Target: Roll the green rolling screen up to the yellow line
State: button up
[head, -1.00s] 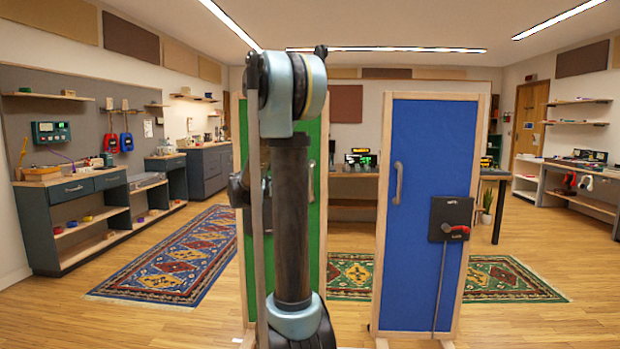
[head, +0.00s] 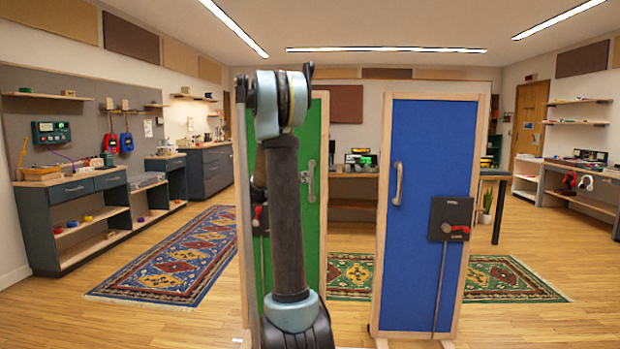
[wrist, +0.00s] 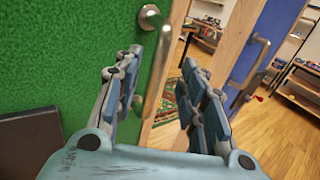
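The green rolling screen (head: 318,225) stands upright in front of me, partly hidden behind my arm. Its metal handle (head: 310,182) shows just right of my arm. In the wrist view, the green panel (wrist: 70,50) fills the left side, and the handle (wrist: 155,80) appears between the fingers of my gripper (wrist: 160,78). The fingers are spread and not closed on the handle; whether either touches it I cannot tell. No yellow line is visible in these frames.
A blue screen (head: 425,190) with a handle and a black latch box (head: 450,219) stands to the right, with a gap between the screens. Patterned rugs (head: 172,262) lie on the wood floor. A workbench (head: 75,205) runs along the left wall.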

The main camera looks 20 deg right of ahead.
aim_at(310, 174)
jog(key=x, duration=0.8)
jog(key=shift+w+d, duration=0.1)
jog(key=shift+d, duration=0.15)
grip_shut()
